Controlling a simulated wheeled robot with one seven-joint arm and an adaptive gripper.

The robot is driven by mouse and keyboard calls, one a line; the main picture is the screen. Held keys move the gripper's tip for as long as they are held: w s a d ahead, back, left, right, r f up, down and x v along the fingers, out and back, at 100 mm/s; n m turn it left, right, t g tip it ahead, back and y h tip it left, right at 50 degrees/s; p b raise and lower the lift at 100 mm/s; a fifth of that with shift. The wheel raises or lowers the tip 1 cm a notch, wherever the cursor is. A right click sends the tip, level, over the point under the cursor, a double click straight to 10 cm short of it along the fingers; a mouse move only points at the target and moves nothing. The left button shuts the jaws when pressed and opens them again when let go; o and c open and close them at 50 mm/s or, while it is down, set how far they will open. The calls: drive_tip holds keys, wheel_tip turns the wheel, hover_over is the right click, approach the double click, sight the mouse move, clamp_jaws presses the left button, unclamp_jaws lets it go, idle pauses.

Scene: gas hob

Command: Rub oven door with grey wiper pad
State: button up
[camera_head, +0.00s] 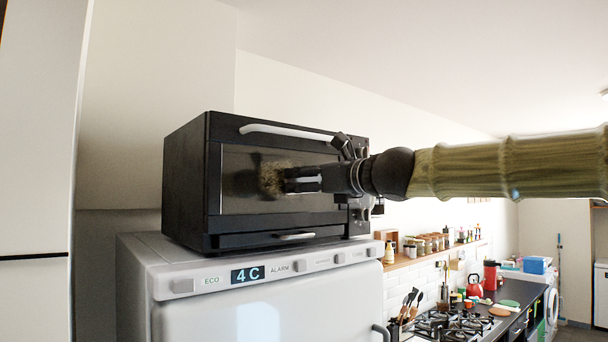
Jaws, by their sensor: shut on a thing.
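The oven (185,185) is a black countertop unit with a dark glass door (315,205) and a pale bar handle (285,131) along its top. The door is closed. My gripper (287,180) reaches in from the right, with its fingers pointing left at the middle of the glass. A mottled brown-grey patch (270,177) shows right at the fingertips. I cannot tell whether it is dirt on the glass or the face of the pad. My gripper is shut on the grey wiper pad, which is hard to make out. Whether it touches the glass is unclear.
The oven stands on a white appliance (270,318) with a "4 C" display. Knobs (362,180) line the oven's right side, close behind my wrist. Farther back right are a gas hob (455,325), a shelf of jars (425,245) and a red kettle (474,287).

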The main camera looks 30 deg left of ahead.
sight(277, 175)
drive_tip(key=shift+w+d, duration=0.2)
drive_tip(key=shift+w, duration=0.15)
drive_tip(key=shift+s+a+f, duration=0.1)
